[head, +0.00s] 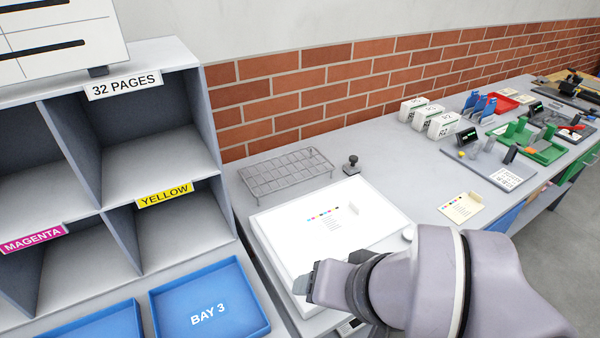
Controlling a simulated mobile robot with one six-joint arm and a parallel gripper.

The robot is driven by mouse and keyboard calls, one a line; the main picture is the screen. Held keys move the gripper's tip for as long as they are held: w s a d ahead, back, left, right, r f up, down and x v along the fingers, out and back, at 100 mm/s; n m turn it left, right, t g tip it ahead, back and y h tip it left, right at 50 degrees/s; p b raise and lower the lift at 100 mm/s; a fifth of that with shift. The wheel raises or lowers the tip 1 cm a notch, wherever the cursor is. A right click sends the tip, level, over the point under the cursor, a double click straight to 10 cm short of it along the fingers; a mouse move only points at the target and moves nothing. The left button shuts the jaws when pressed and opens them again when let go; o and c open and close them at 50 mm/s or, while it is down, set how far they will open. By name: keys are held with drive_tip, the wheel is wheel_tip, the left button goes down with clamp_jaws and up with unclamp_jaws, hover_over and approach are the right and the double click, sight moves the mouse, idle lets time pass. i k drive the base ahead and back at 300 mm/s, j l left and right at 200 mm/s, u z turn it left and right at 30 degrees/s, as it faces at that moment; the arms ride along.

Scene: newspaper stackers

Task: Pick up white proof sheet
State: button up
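The white proof sheet (315,243) appears to lie flat on a pale slab on the bench, with a row of small coloured patches and a few lines of print. Its edges are hard to tell from the white slab. A small pale tab stands up near its right side. My gripper (312,282) is over the near edge of the slab, at the lower middle of the head view. My wrist hides the slab's near right corner. I cannot tell whether the fingers are apart or touch anything.
A wire rack (286,173) and a black-handled stamp (352,166) stand behind the slab. A cream card (461,207) lies to the right. Grey shelving (210,130) rises on the left, above a blue BAY 3 tray (261,293). White blocks (442,125) stand further back.

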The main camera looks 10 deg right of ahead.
sight(324, 224)
drive_tip(key=l+u, duration=0.8)
drive_tip(key=k+l+u, duration=0.2)
drive_tip(key=l+u, duration=0.25)
drive_tip(key=k+l+u, duration=0.15)
drive_tip(key=u, duration=0.25)
drive_tip(key=l, duration=0.15)
